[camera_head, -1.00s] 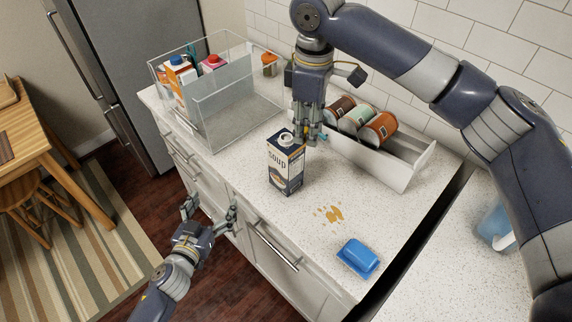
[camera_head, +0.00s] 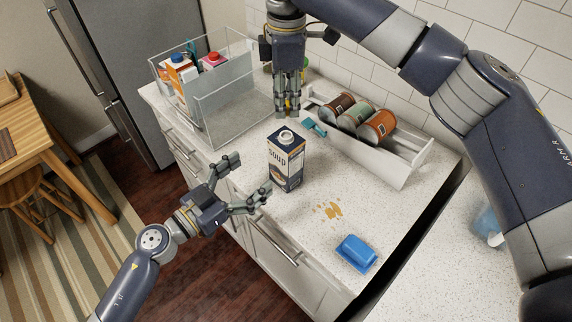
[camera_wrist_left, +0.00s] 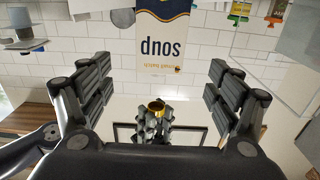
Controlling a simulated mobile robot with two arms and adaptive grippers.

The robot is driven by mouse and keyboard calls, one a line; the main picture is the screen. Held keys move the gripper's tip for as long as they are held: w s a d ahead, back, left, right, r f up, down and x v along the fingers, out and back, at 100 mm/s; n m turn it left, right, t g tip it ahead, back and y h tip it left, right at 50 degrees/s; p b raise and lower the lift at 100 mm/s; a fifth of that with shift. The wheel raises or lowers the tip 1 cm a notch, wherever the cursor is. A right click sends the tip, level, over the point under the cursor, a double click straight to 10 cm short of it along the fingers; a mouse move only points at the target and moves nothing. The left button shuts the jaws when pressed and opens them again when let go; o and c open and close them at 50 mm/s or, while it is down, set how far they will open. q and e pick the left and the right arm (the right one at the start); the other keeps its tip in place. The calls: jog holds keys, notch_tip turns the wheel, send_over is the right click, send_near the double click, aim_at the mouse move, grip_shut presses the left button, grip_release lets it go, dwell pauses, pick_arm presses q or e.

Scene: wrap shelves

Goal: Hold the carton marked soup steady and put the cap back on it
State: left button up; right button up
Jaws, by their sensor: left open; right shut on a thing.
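The soup carton (camera_head: 286,163) stands upright on the counter, its round spout (camera_head: 286,136) uncovered on top. It appears upside down in the left wrist view (camera_wrist_left: 162,45). My right gripper (camera_head: 288,112) is just above and behind the spout, pointing down, apart from the carton. It is shut on a small yellow-gold thing that looks like the cap (camera_wrist_left: 157,105), mostly hidden by the fingers in the head view. My left gripper (camera_head: 248,176) is open and empty, left of the carton, its fingers spread toward it without clearly touching.
A clear bin (camera_head: 235,100) with several cartons stands at the back left. A white rack (camera_head: 385,165) with three cans is behind right, a teal object (camera_head: 314,127) near it.

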aim_at(286, 148)
pick_arm(q)
jog(key=x, duration=1.2)
jog(key=c, duration=1.6)
pick_arm(e)
jog(key=shift+f, duration=2.5)
